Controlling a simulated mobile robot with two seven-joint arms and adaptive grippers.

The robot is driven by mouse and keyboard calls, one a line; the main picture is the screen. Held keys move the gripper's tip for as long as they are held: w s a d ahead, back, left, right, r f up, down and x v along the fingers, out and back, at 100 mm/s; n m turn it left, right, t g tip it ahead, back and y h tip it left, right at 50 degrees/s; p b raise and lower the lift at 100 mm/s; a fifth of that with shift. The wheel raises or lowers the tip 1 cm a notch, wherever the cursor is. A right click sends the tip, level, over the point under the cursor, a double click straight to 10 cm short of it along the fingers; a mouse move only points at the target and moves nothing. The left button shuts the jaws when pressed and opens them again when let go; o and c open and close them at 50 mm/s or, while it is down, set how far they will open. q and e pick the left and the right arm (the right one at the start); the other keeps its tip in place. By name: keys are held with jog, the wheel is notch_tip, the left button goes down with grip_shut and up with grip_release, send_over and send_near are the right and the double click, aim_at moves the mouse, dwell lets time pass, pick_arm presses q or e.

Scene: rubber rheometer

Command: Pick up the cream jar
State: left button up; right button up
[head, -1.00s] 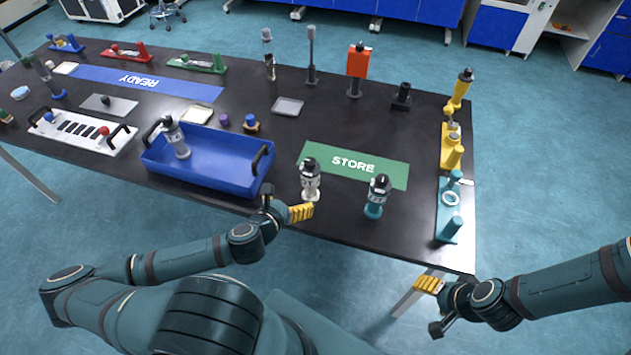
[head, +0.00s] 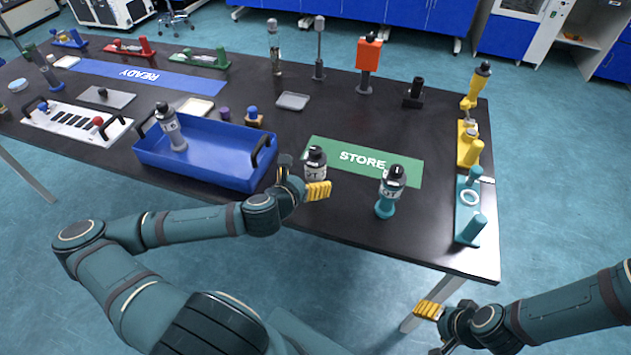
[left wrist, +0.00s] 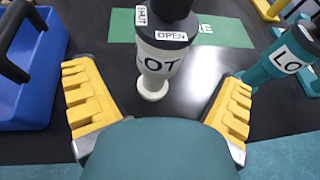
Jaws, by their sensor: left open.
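The cream jar (head: 316,166) has a black lid and stands upright on the black table at the left end of the green STORE mat. In the left wrist view the cream jar (left wrist: 159,62) shows its lid marked OPEN and a cream body and foot. My left gripper (head: 304,188) is in front of it at the table's near edge. In the left wrist view its yellow fingers (left wrist: 158,103) are spread wide, with the jar beyond and between them, not touching. My right gripper (head: 428,325) is low, off the table's near side; its finger gap is unclear.
A teal jar (head: 389,196) stands close to the right of the cream jar. A blue tray (head: 225,160) with a jar inside is close on the left. The STORE mat (head: 345,146) lies behind. A teal stand (head: 463,222) is at the table's right edge.

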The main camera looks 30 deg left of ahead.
aim_at(310, 175)
pick_arm(q)
jog(key=shift+w+f+b, duration=0.1)
jog(key=shift+w+b, duration=0.15)
jog(key=shift+b, duration=0.2)
jog(key=w+f+b, duration=0.1)
jog(key=b, duration=0.4)
jog(key=shift+w+b, duration=0.15)
jog(key=shift+b, duration=0.25)
jog(key=shift+w+f+b, duration=0.15)
jog(key=shift+w+b, duration=0.05)
jog(key=shift+b, duration=0.15)
jog(key=shift+b+x, duration=0.3)
jog(key=shift+x, duration=1.25)
jog(key=shift+w, duration=0.1)
jog(key=c, duration=1.4)
